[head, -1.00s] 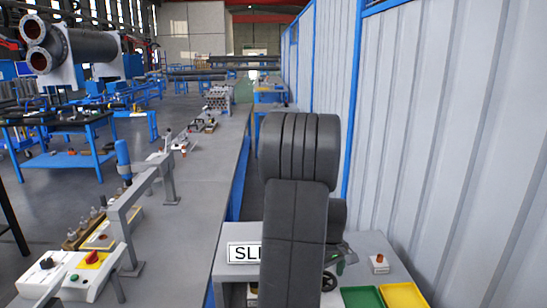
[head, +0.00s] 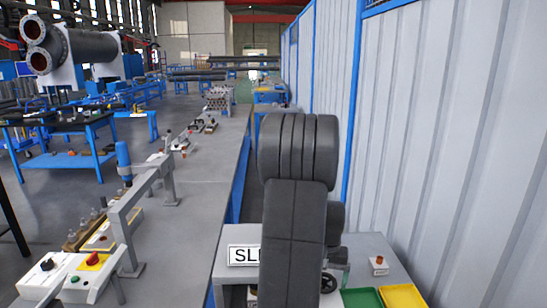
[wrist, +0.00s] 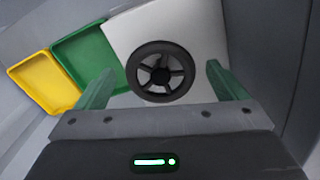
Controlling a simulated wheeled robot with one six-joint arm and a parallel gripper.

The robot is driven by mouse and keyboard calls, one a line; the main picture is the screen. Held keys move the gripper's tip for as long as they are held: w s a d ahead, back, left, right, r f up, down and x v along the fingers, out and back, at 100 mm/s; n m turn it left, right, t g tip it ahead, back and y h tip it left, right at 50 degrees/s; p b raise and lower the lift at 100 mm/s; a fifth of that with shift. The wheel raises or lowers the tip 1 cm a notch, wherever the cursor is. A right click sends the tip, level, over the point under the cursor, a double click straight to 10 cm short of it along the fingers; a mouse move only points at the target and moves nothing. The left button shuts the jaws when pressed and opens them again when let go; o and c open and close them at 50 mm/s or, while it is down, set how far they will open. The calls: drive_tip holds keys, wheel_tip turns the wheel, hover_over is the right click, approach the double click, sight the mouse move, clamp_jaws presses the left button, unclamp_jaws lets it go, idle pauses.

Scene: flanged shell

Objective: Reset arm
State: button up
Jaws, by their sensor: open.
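My gripper (wrist: 161,92) shows in the wrist view with its two green fingers spread wide apart, open. A black spoked handwheel (wrist: 162,72) on a light grey surface shows beyond the fingers, between them in the picture. I cannot tell how far it is from the fingertips. In the head view my dark arm stands upright and hides my gripper. Part of the handwheel (head: 329,283) shows at the right edge of my arm, low down.
A green tray (head: 361,298) and a yellow tray (head: 402,296) lie at the lower right. A small box with an orange button (head: 379,264) stands behind them. A corrugated wall (head: 440,130) closes the right side. A long grey bench (head: 195,205) with fixtures runs along the left.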

drive_tip(key=shift+a+m, duration=0.1)
drive_tip(key=shift+m, duration=2)
